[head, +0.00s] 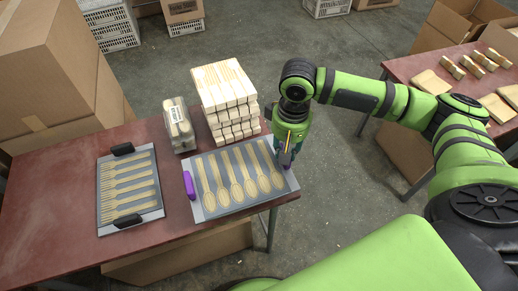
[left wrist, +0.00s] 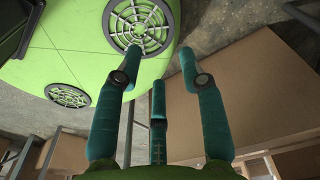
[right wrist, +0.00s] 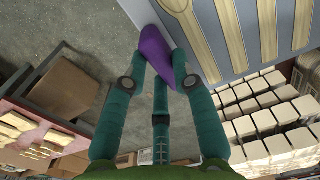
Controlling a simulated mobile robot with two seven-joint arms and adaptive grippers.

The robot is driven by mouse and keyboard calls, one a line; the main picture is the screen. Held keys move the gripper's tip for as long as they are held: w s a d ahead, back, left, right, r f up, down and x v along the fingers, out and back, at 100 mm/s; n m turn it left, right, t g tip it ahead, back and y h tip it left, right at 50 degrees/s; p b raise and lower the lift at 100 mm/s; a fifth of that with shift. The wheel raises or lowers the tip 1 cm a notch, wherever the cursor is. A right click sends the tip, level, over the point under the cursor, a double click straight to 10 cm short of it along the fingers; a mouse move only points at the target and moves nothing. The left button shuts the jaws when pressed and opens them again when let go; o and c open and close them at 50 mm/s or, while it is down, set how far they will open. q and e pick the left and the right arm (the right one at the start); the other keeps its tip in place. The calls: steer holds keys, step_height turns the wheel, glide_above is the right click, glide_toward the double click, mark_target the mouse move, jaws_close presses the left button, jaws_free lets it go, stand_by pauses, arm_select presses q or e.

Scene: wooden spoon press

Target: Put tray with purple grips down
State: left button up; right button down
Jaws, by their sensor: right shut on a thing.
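The tray with purple grips (head: 203,214) is at the right end of the red table (head: 62,228), with several wooden spoons lying on it. Its left purple grip (head: 189,185) is free. My right gripper (head: 287,152) is at the tray's right end, shut on the other purple grip, which shows between the fingers in the right wrist view (right wrist: 155,50). The tray looks level and at or just above the tabletop; I cannot tell whether it touches. My left gripper (left wrist: 159,62) is open and empty, apart from the tray, and out of the head view.
A tray with black grips (head: 105,222), holding wooden forks, lies on the left of the table. A clear container (head: 181,130) and stacked wooden pieces (head: 222,85) stand behind the spoon tray. Cardboard boxes (head: 60,60) are at the left. A second table (head: 408,66) is at the right.

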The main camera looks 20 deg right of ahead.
mark_target(263, 144)
steer(key=w+a+f, duration=0.1)
steer(key=w, duration=0.1)
steer(key=w+a+f, duration=0.1)
steer(key=w, duration=0.1)
steer(key=w+a+f, duration=0.1)
steer(key=w+f, duration=0.1)
steer(key=shift+w, duration=0.25)
steer(key=shift+f+p, duration=0.3)
steer(key=shift+f, duration=1.75)
steer(key=c, duration=1.4)
jaws_free()
steer(key=shift+f, duration=0.15)
steer(key=o, duration=0.4)
